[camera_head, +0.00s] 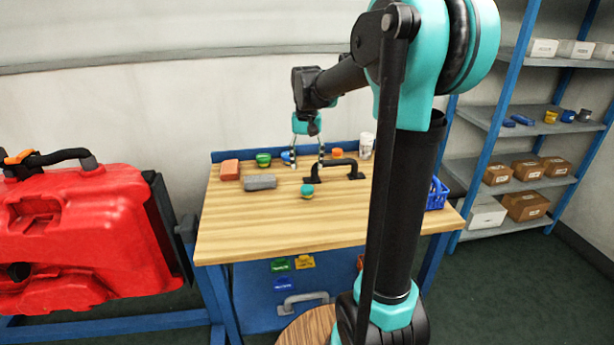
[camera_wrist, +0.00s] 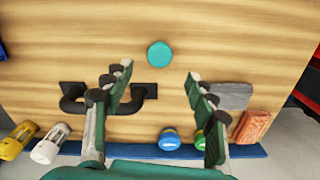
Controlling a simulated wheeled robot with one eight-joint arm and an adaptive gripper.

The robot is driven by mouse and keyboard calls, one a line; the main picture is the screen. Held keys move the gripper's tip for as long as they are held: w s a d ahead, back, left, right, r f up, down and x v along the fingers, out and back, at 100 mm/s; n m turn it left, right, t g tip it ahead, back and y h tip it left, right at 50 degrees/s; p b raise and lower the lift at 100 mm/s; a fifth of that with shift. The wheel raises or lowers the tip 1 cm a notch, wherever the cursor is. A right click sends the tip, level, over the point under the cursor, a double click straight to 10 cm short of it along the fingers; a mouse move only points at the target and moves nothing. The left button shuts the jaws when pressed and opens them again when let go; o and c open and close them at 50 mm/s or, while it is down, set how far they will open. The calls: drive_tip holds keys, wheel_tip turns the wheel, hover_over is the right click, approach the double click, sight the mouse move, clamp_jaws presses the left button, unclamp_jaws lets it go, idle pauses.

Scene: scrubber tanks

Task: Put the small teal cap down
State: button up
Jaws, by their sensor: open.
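The small teal cap (camera_head: 307,189) is on the wooden table, toward the front of the other small items. My gripper (camera_head: 308,165) is open above the table, behind the cap in the head view. Both fingers (camera_wrist: 160,72) are spread in the wrist view, with nothing between them and no contact with the cap.
A black handle (camera_head: 341,165) lies beside the cap. A blue basket (camera_head: 437,194) is at right. The table front (camera_head: 290,235) is clear.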

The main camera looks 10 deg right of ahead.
drive_tip(key=shift+r, duration=1.75)
